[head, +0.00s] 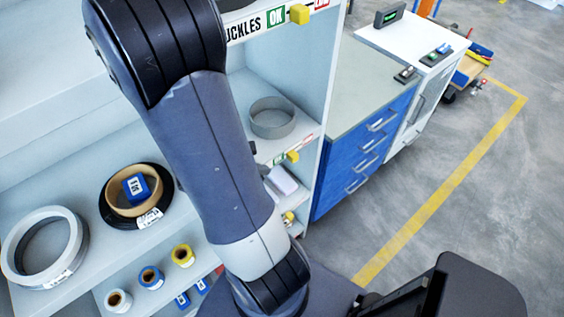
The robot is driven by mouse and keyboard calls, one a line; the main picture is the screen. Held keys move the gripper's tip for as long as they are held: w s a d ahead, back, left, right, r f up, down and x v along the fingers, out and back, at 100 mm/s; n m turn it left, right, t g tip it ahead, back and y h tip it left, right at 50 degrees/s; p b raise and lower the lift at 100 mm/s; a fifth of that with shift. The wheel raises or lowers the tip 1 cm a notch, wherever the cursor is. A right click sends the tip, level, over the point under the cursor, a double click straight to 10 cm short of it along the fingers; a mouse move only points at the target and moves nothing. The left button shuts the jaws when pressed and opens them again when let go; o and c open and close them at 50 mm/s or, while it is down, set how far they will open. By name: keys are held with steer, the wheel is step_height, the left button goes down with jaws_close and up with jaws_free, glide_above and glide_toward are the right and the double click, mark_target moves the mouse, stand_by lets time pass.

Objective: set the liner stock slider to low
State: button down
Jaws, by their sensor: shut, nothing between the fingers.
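No label reading liner shows. A yellow slider knob (292,156) is on the middle shelf edge, between a green mark and a red mark; my arm hides the left part of its label. Above it, another yellow knob (299,14) sits between OK and the red mark on a strip whose readable part ends in "UCKLES". A third yellow knob (288,217) shows low on the rack, its label mostly hidden. My arm crosses the middle of the view in front of the rack. My gripper is not in view.
A grey ring (272,118) lies on the middle shelf. At left are a white ring (22,240), a dark coil (113,214) and small rolls. A blue drawer cabinet (365,150) stands right of the rack. Floor beyond it is open, with a yellow line (440,195).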

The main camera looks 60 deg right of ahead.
mark_target(291, 162)
steer(key=shift+s+d+f, duration=0.4)
steer(key=shift+d+f, duration=0.05)
steer(key=shift+d, duration=0.65)
steer(key=shift+s+d+f, duration=0.35)
steer(key=shift+d+f, duration=0.05)
steer(key=shift+d, duration=0.65)
steer(key=shift+s+d+f, duration=0.4)
steer(key=shift+d+f, duration=0.05)
steer(key=shift+d, duration=0.65)
